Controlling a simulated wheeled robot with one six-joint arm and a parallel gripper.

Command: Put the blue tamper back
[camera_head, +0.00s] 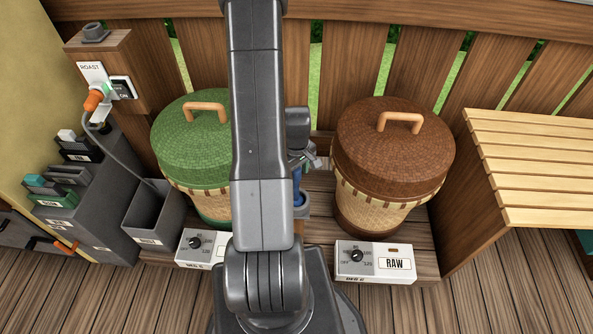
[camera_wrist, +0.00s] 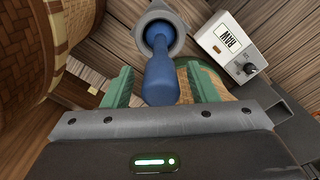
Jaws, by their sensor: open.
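The blue tamper (camera_wrist: 161,80) lies between the two green fingers of my gripper (camera_wrist: 162,72) in the wrist view. The fingers are open, with a gap on each side of its handle. The tamper's far end sits in a round grey holder (camera_wrist: 177,22); how deep it goes is hidden. In the head view a small part of the blue tamper (camera_head: 299,186) shows just right of my arm, with the grey holder (camera_head: 302,211) below it. My gripper (camera_head: 303,161) is partly hidden there behind my arm.
A green-lidded basket (camera_head: 186,130) stands left and a brown-lidded basket (camera_head: 393,150) right, close to my gripper. A RAW dial box (camera_head: 376,275) and another dial box (camera_head: 201,262) sit in front. A grey bin (camera_head: 152,222) is at left, a slatted bench (camera_head: 540,165) at right.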

